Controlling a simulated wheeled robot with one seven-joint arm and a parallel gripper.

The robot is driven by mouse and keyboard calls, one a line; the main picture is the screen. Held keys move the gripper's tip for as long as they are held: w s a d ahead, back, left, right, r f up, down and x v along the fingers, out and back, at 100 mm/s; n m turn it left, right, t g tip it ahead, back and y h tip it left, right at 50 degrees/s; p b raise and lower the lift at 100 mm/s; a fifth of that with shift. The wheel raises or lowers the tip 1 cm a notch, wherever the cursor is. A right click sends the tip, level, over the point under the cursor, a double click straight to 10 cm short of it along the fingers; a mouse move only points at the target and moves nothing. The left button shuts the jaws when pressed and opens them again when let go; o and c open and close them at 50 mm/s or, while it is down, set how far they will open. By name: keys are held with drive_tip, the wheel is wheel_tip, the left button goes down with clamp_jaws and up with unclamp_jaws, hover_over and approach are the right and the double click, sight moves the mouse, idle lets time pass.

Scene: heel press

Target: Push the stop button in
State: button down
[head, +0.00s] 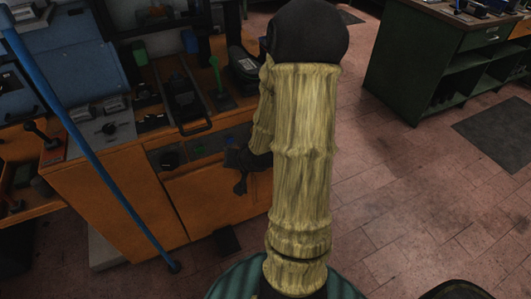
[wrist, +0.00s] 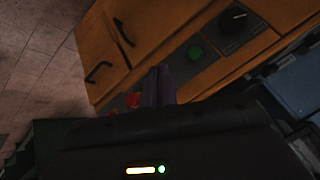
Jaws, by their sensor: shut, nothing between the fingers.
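The stop button appears to be the red button (wrist: 132,99) low in the wrist view, at the lower end of the grey control strip (wrist: 212,68). I cannot tell whether the fingers touch the panel or the button. In the head view my gripper (head: 243,160) is at the right end of the strip on the orange cabinet's front, and no red button shows there.
A green button (wrist: 195,52) and a black knob (wrist: 232,17) sit along the same strip. The orange cabinet (head: 125,205) has dark handles. A green lever (head: 216,75) stands on top, and a blue pole (head: 95,150) slants across the left.

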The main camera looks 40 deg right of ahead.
drive_tip(key=d+f+m+t+b, duration=0.6)
drive_tip(key=d+f+m+b, duration=0.1)
drive_tip(key=d+f+b, duration=0.25)
drive_tip(key=s+d+m+t+h+b, duration=0.3)
drive_tip(key=d+m+h+b, duration=0.1)
drive_tip(key=d+m, duration=0.2)
drive_tip(key=shift+d+f+t+b, duration=0.25)
drive_tip(key=shift+f+t+b, duration=0.1)
drive_tip(key=shift+f+t, duration=0.1)
drive_tip(key=b+x, duration=0.2)
drive_tip(key=x, duration=1.2)
drive_tip(key=shift+b, duration=0.35)
